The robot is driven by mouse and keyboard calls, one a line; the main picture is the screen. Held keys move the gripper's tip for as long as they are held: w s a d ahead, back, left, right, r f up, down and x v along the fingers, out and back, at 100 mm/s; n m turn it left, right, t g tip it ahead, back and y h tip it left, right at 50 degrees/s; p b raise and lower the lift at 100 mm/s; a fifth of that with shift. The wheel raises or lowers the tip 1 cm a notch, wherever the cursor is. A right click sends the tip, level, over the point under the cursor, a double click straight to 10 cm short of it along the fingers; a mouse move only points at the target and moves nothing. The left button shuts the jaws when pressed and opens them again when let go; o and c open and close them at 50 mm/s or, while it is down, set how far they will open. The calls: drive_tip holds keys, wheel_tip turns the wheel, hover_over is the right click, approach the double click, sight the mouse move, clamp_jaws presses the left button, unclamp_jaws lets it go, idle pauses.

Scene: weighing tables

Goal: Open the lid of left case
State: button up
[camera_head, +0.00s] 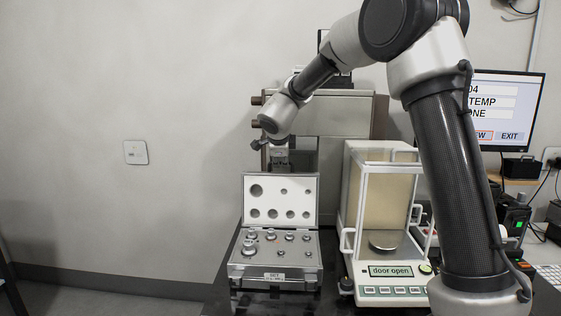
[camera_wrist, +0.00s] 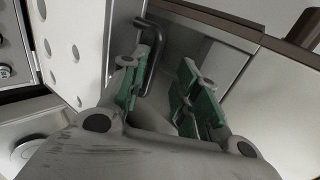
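The case (camera_head: 275,283) sits on the table with its lid (camera_head: 280,211) standing open and upright at the back. The lid's inner face is white with round recesses, and several metal weights sit in the case's base. My gripper (camera_head: 281,160) is just above and behind the lid's top edge; the lid hides part of it. In the wrist view, the lid (camera_wrist: 88,25) stands to the left of my gripper (camera_wrist: 163,98). Its green-padded fingers are apart, with nothing between them. Only one case is in view.
A glass-walled balance (camera_head: 392,277) marked "door open" stands close to the right of the case. A grey cabinet-like unit (camera_head: 340,116) is behind. In the wrist view, a dark bar handle (camera_wrist: 153,48) is close to the left finger. A monitor (camera_head: 508,105) is at right.

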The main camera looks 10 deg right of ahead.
drive_tip(key=shift+f, duration=0.2)
drive_tip(key=shift+s+a, duration=0.1)
drive_tip(key=shift+s+a+r, duration=0.1)
drive_tip(key=shift+s+r, duration=0.15)
drive_tip(key=shift+s, duration=0.05)
drive_tip(key=v, duration=1.1)
